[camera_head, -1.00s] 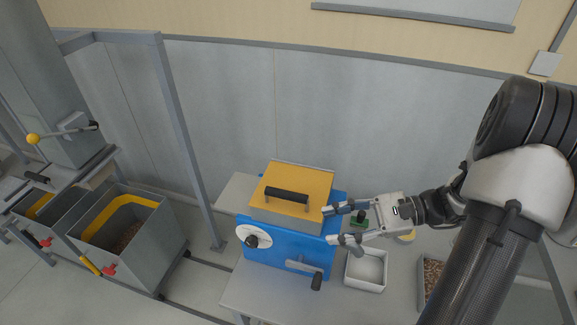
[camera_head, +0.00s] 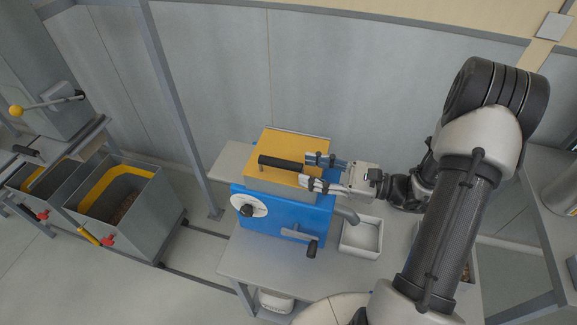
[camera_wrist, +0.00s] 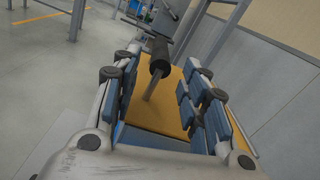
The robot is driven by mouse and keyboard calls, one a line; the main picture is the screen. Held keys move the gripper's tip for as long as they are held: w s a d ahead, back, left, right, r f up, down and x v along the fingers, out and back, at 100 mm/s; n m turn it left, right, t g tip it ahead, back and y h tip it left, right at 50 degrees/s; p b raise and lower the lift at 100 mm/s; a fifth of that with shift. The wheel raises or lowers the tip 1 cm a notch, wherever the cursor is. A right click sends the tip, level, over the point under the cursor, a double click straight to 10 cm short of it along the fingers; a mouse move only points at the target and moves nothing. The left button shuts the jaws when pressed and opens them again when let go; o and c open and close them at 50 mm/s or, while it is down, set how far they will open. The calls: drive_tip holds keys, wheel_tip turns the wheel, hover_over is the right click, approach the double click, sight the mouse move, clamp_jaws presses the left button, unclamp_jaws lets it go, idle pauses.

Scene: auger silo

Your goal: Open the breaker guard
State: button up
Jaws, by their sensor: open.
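The breaker is a blue machine (camera_head: 285,213) on a grey table, with a yellow guard lid (camera_head: 290,146) lying shut on top. A black bar handle (camera_head: 281,163) stands on the lid, and it also shows in the wrist view (camera_wrist: 159,58). My gripper (camera_head: 308,171) is open at the right end of the handle, above the lid. In the wrist view the handle lies ahead, between the lines of the two blue-padded fingers (camera_wrist: 165,85). I cannot tell whether a finger touches it.
A white dial (camera_head: 247,207) and a crank (camera_head: 312,246) are on the machine's front. Grey bins (camera_head: 135,215) stand on the floor at left. A wall is close behind.

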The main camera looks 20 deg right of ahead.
sight(288, 165)
drive_tip(key=x, duration=0.6)
drive_tip(key=shift+w+a, duration=0.15)
clamp_jaws()
idle(0.4)
